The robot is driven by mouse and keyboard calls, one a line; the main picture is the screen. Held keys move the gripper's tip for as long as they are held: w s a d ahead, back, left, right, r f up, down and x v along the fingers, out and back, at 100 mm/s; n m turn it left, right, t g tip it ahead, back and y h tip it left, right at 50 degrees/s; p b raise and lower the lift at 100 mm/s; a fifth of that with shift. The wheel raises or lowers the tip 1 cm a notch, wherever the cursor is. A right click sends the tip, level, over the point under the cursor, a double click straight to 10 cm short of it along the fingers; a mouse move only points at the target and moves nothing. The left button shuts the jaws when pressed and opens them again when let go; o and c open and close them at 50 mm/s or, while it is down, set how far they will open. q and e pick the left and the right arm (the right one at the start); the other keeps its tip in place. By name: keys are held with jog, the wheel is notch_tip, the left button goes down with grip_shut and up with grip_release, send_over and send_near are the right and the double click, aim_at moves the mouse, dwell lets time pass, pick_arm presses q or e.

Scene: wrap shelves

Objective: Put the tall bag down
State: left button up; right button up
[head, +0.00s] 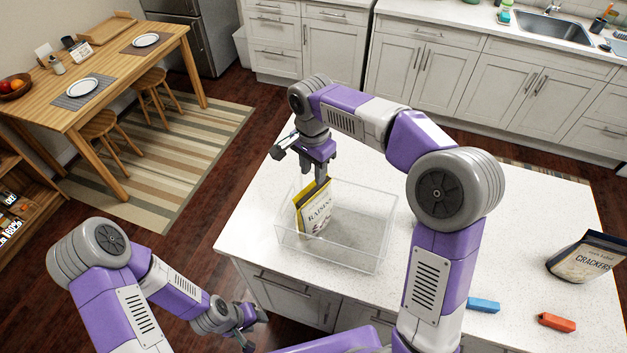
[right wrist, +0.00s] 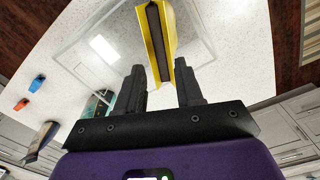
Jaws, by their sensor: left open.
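The tall yellow raisins bag (head: 316,212) is upright and slightly tilted inside the left part of a clear bin (head: 345,262) on the white counter. My right gripper (head: 321,178) comes from above and is shut on the bag's upper part. In the right wrist view the yellow bag (right wrist: 158,40) sits between the two dark fingers (right wrist: 160,88). I cannot tell whether the bag's bottom touches the bin floor. My left gripper (head: 255,318) is open and empty, low in front of the counter.
The right part of the bin is empty. A wooden dining table (head: 110,88) is at the left. White cabinets (head: 470,75) line the back.

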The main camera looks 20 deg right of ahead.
notch_tip(320, 180, up, 5)
jog(key=shift+f, duration=0.2)
dwell(0.5)
